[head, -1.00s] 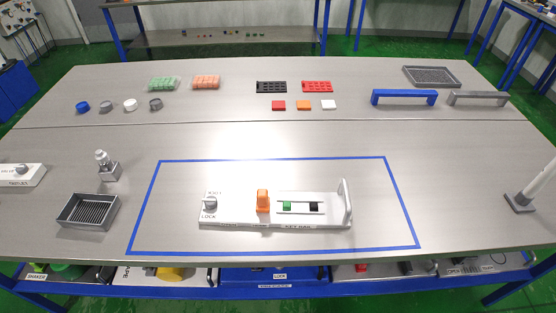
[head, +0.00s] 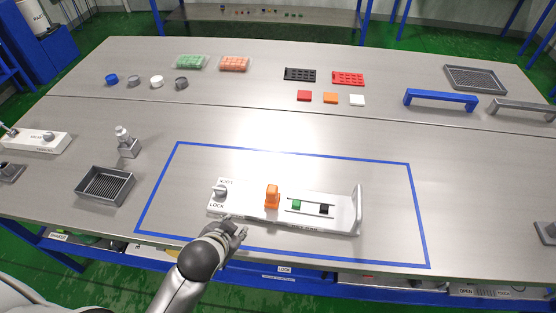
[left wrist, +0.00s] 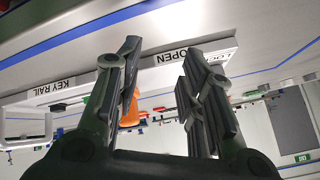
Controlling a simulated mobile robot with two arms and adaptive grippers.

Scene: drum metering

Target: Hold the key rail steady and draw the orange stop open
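The white key rail (head: 250,212) lies flat inside the blue taped outline. The orange stop (head: 272,196) stands upright near its middle, left of a slot with a green and a black block. A grey knob (head: 221,190) beside the LOCK label is at the left end, and an upright handle (head: 358,208) is at the right end. My left gripper (head: 238,228) is at the rail's front edge, left of the stop. In the left wrist view its fingers (left wrist: 160,55) are apart with nothing between them; one partly hides the orange stop (left wrist: 128,118). My right gripper is out of view.
A ribbed grey tray (head: 105,186) and a small bottle on a stand (head: 127,143) are on the left. Coloured caps, tiles, racks and a blue handle (head: 441,99) are at the back. The table around the rail is clear.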

